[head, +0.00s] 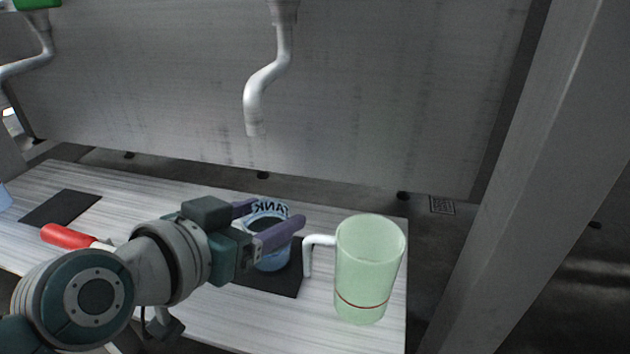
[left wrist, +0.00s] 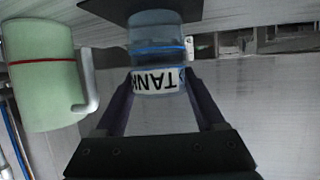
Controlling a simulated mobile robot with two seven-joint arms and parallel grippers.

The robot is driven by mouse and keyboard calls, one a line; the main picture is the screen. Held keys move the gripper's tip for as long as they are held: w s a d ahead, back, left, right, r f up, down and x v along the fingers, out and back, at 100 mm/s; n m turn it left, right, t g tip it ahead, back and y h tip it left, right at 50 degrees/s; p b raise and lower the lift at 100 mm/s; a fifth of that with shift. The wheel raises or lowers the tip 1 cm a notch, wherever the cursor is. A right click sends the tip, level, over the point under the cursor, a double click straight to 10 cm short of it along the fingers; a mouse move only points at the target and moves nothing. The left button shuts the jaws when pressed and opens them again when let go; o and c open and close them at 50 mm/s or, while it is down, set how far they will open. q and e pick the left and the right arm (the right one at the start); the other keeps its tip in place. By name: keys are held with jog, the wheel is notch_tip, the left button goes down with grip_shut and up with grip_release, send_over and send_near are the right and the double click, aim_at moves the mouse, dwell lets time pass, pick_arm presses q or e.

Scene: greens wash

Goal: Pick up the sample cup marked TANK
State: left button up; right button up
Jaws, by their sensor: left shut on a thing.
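The sample cup (head: 272,262) is blue and see-through, with a white band lettered TANK near its rim. It stands upright on a black mat (head: 285,281) in the head view. My left gripper (head: 275,222) has its two purple fingers on either side of the cup's upper part and is shut on it. In the left wrist view the cup (left wrist: 158,45) appears upside down between the fingertips, its TANK band (left wrist: 158,80) facing the camera. The near finger hides part of the cup in the head view. My right gripper is not in view.
A pale green jug (head: 368,270) with a red line and white handle stands close right of the cup. A red-handled tool (head: 68,237) and another black mat (head: 60,208) lie to the left. A white pipe (head: 258,100) hangs behind the bench.

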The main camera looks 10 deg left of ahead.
pick_arm(q)
jog(key=c, duration=0.9)
jog(key=shift+o, duration=0.2)
jog(key=shift+r, duration=0.15)
